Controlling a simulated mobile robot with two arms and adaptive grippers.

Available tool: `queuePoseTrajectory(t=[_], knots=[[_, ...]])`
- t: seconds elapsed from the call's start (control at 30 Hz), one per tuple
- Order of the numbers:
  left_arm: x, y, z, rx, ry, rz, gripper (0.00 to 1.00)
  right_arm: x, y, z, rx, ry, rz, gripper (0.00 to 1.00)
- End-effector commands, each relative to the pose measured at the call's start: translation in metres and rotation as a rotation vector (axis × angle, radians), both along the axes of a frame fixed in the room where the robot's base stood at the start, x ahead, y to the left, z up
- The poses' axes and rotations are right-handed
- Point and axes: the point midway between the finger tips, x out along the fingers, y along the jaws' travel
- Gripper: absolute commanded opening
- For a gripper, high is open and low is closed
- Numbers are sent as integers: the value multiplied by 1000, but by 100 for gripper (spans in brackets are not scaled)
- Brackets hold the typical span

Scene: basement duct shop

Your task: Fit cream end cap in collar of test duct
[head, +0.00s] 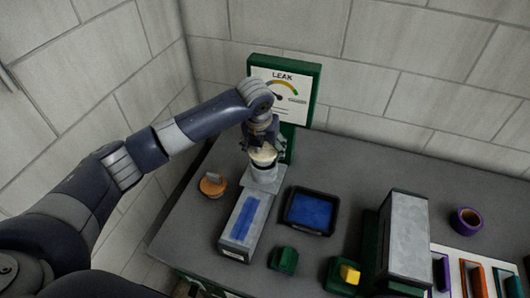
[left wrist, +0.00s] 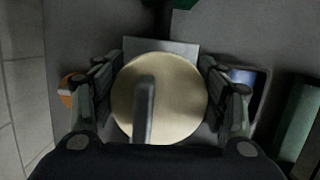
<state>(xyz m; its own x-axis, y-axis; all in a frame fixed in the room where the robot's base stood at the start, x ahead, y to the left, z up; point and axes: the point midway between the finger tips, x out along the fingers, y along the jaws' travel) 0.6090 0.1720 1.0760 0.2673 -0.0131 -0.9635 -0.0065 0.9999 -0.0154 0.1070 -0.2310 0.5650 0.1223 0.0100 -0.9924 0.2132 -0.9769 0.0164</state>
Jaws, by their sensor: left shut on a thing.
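The cream end cap (head: 264,156) is a round disc with a bar handle. In the left wrist view the cap (left wrist: 185,100) fills the middle, its handle upright in the picture. My left gripper (head: 262,146) is shut on the cap, with a finger at each side of the disc in the left wrist view (left wrist: 160,92). The cap is right over the collar (head: 263,175) of the grey test duct (head: 232,243), which has a blue stripe. The cap hides the collar's opening, so I cannot tell whether it is seated. My right gripper is not in view.
An orange cap (head: 213,186) lies left of the duct. A black tray (head: 311,233) with a blue bottom lies right of it. The green leak gauge board (head: 284,75) stands behind. Green blocks, a tall grey box (head: 405,235) and a purple ring (head: 467,221) stand further right.

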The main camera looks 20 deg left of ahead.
Motion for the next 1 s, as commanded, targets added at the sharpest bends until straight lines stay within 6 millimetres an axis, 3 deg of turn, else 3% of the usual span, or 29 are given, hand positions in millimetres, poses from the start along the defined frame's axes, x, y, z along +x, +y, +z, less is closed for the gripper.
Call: queuePoseTrajectory(t=[0.2,0.47,0.83,0.87,0.93,1.0], knots=[[-2,-1,-27,-1,6,0,14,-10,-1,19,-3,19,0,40],[-5,-2,-40,-1,14,0,16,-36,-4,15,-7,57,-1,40],[-6,-1,-50,3,18,1,21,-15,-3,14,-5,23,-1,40],[-6,-1,-50,4,19,0,78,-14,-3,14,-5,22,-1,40],[-6,0,-50,5,19,1,91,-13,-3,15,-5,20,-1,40],[-5,0,-49,5,17,1,91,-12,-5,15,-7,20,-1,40]])
